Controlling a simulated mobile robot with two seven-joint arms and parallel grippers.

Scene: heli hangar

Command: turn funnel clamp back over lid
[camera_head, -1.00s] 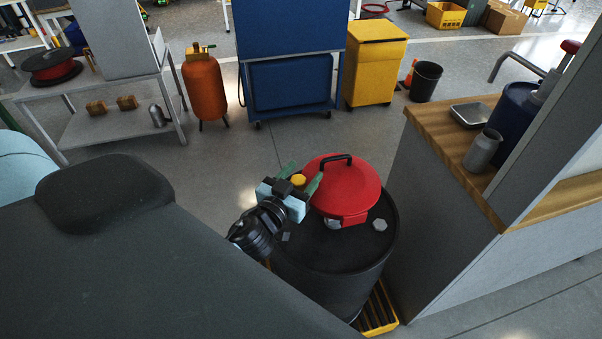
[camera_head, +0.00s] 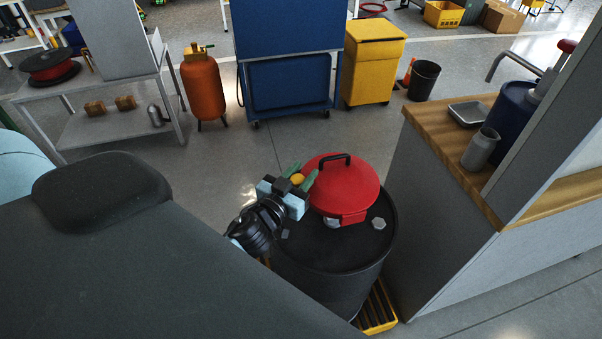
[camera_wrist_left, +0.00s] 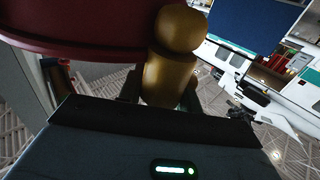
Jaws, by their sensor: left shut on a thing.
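A red funnel lid (camera_head: 341,183) with a black handle (camera_head: 335,160) sits shut on top of the black drum (camera_head: 345,275). The yellow clamp (camera_head: 297,179) is at the lid's left edge. My left gripper (camera_head: 299,178) is shut on the clamp, its green fingers on either side of it. In the left wrist view the clamp (camera_wrist_left: 172,70) shows as a rounded golden-yellow piece beside the dark red rim of the lid (camera_wrist_left: 80,25). The fingertips are mostly hidden there. My right gripper is not in view.
A grey counter with a wooden top (camera_head: 470,170) stands close to the drum's right, holding a metal jug (camera_head: 480,149) and a tray (camera_head: 468,113). A yellow slatted pallet (camera_head: 378,312) lies under the drum. The floor behind the drum is clear.

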